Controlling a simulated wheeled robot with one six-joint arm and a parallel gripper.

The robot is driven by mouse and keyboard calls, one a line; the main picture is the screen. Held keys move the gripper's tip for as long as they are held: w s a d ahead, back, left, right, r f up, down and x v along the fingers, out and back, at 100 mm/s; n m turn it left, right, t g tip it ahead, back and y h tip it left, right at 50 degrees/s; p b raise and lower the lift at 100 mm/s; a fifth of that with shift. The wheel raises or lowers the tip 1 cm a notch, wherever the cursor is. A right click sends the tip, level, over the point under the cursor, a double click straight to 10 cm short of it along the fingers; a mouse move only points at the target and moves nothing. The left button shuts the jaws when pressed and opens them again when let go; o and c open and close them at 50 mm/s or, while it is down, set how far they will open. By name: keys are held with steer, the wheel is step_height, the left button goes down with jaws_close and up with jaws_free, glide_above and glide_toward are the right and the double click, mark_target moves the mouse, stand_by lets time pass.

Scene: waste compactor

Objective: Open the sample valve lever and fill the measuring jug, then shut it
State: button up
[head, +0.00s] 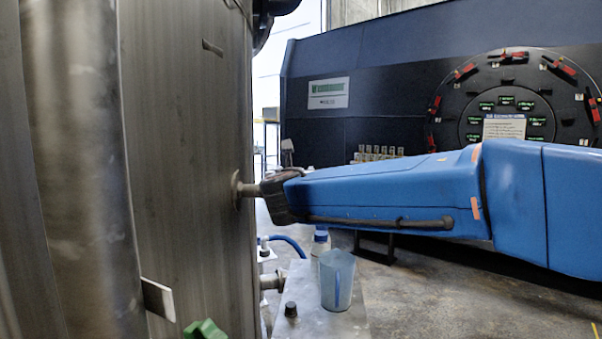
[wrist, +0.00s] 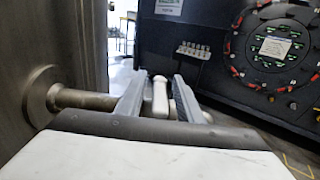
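The measuring jug (head: 337,285), translucent blue-grey, stands upright on a metal stand below my arm in the head view. A stub pipe (head: 245,189) comes out of the tank wall, and the end of my blue arm is right beside it. My gripper (wrist: 159,84) shows in the wrist view with its two grey fingers apart. A pale, rounded piece (wrist: 160,97), possibly the valve lever, stands between the fingers, with gaps visible beside it. I cannot tell whether a finger touches it. The pipe (wrist: 85,98) runs behind the left finger. No flow shows, and the jug's contents are unclear.
The tall metal tank (head: 190,150) fills the left. The metal stand (head: 300,318) carries a dark knob (head: 291,309). A bottle (head: 320,240) stands behind the jug, near a blue hose (head: 288,243). A green handle (head: 205,330) is low left. Open floor lies right.

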steer(key=shift+w, duration=0.65)
jaws_close()
